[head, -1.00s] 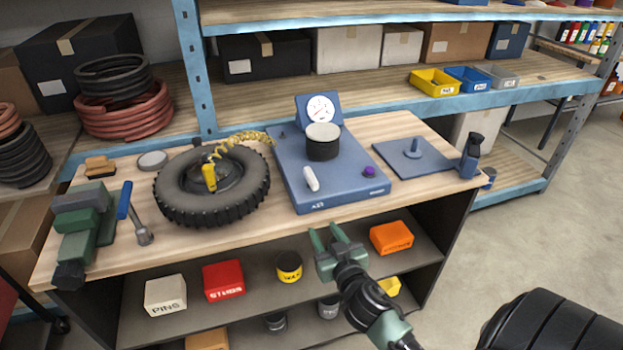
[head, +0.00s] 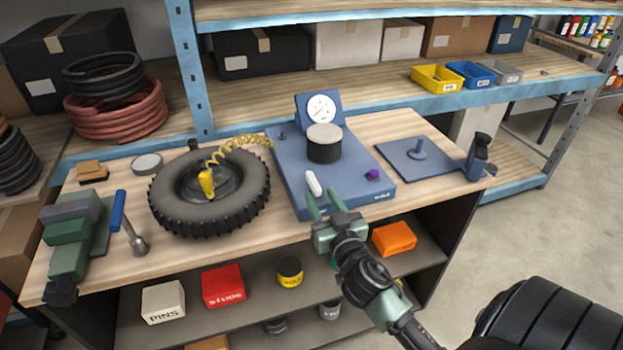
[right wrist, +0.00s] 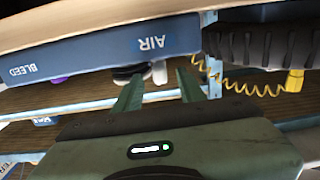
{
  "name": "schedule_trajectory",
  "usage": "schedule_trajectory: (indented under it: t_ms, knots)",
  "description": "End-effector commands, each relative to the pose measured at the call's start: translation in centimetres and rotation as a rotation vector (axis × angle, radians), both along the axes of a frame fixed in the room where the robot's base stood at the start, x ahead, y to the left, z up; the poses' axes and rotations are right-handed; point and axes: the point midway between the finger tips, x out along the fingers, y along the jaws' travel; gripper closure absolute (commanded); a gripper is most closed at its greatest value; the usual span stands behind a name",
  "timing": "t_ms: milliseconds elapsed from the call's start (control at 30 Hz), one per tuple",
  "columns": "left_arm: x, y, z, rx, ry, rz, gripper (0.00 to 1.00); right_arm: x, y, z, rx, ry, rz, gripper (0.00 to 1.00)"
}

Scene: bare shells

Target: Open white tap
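The white tap (head: 313,183) is a small white lever on the front part of the blue panel (head: 290,160), on the workbench. It also shows in the right wrist view (right wrist: 160,72), beyond the fingers and close to the AIR label. My right gripper (head: 324,199) is open and empty, just in front of the tap at the panel's front edge. In the right wrist view its two fingers (right wrist: 160,84) stand apart, with the tap seen between them. Contact with the tap cannot be made out. My left gripper is not in view.
A purple knob (head: 373,174) sits right of the tap. A tyre (head: 210,212) with a yellow coiled hose (head: 240,143) lies to the left. A blue plate (head: 405,165) lies to the right.

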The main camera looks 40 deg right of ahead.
Motion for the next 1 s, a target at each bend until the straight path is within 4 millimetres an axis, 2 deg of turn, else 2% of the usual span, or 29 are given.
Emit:
schedule_trajectory:
  t_ms: [200, 400, 767, 867, 900, 933, 1000]
  knots:
    - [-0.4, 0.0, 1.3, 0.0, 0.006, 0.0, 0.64, 3.5, -1.0, 0.4, -0.003, 0.0, 0.0, 0.6]
    - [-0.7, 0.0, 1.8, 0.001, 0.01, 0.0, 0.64, 5.9, -1.7, 0.2, -0.001, 0.0, -0.001, 0.6]
    - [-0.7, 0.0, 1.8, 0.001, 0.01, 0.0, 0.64, 6.5, -1.9, 0.0, -0.001, 0.0, 0.0, 0.6]
    - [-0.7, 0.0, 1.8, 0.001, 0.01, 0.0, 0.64, 6.5, -1.9, 0.0, -0.001, 0.0, 0.0, 0.85]
    - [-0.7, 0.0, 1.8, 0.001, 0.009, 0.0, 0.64, 6.5, -1.9, 0.0, -0.001, 0.0, 0.0, 0.96]
    - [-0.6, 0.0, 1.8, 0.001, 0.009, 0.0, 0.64, 6.5, -1.9, 0.0, -0.001, 0.001, 0.0, 1.0]
    - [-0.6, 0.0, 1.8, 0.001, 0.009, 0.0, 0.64, 6.5, -1.9, 0.0, -0.001, 0.001, -0.001, 1.0]
